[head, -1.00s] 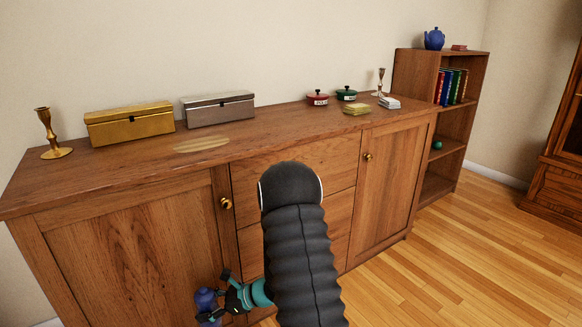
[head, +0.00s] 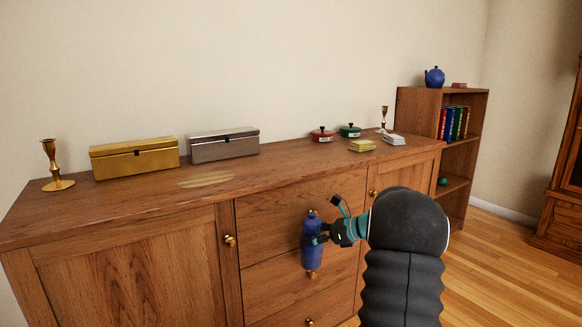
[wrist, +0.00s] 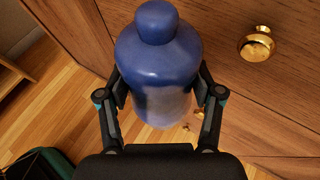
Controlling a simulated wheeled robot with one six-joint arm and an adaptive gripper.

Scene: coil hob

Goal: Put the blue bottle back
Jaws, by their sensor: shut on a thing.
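The blue bottle (head: 311,243) is upright in my gripper (head: 321,238), in front of the sideboard's middle drawers and below the top's front edge. In the wrist view the bottle (wrist: 158,62) stands between the two fingers of my gripper (wrist: 160,100), which press on its sides. Its rounded cap faces the camera and its lower part is pale or shiny. The bottle's base is hidden in the wrist view.
The sideboard top (head: 270,176) holds a gold box (head: 135,158), a silver box (head: 223,145), two candlesticks, red and green lidded pots and card stacks. A pale worn patch (head: 206,180) lies bare near the front. A bookshelf (head: 418,110) with a blue teapot (head: 434,77) stands right.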

